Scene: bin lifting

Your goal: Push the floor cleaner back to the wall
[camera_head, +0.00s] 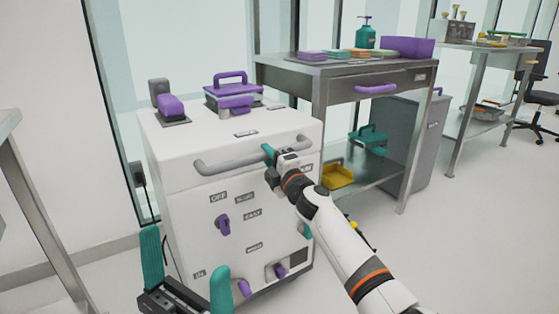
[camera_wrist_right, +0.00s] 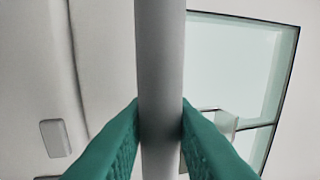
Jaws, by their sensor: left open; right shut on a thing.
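The floor cleaner (camera_head: 175,235) is a white box-shaped machine with a grey push handle (camera_head: 225,166) across its upper front, and purple knobs and labels below. My right gripper (camera_head: 270,156) is shut on the handle near its right end. In the right wrist view, the grey bar of the handle (camera_wrist_right: 160,60) runs between the two teal fingers (camera_wrist_right: 160,130). My left gripper (camera_head: 187,270) is open and empty, low in front of the cleaner's lower front, its teal fingers spread apart. The wall (camera_head: 60,200) and glass panels stand behind and left of the cleaner.
A metal table (camera_head: 340,68) with a purple bin (camera_head: 400,46) and a teal bottle (camera_head: 365,35) stands to the right of the cleaner. A grey bin (camera_head: 415,140) stands behind its leg. Another table edge (camera_head: 25,190) is at the far left.

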